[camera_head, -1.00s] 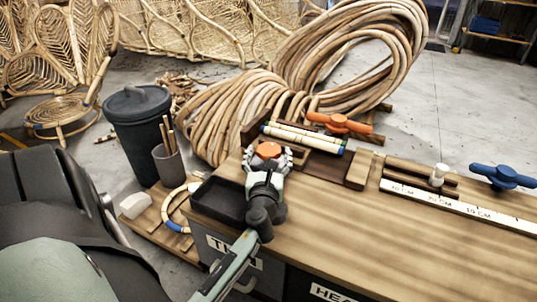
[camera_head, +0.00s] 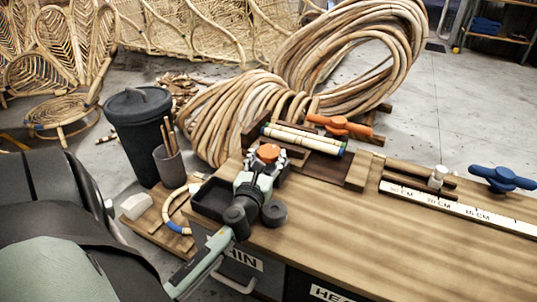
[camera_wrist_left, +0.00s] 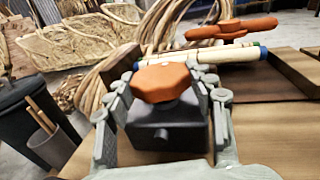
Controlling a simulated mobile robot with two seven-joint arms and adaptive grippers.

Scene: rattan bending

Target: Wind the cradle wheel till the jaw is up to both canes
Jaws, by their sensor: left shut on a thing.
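The orange wheel (camera_head: 268,152) is a faceted knob at the left end of the bench's wooden cradle (camera_head: 325,165). In the left wrist view the wheel (camera_wrist_left: 162,81) sits on a dark block (camera_wrist_left: 165,125). My left gripper (camera_head: 266,158) is shut on the wheel, a finger on each side of it. Two pale canes (camera_head: 302,141), with blue and green bands at their ends, lie side by side in the cradle just beyond the wheel. They also show in the left wrist view (camera_wrist_left: 225,55). Whether the jaw touches them I cannot tell. My right gripper is out of view.
An orange handle (camera_head: 340,124) stands behind the canes. A black tray (camera_head: 211,203) is left of my gripper. A ruler strip (camera_head: 450,204) and a blue handle (camera_head: 502,178) are at the right. Large cane coils (camera_head: 235,110) lie behind. The bench front (camera_head: 340,225) is clear.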

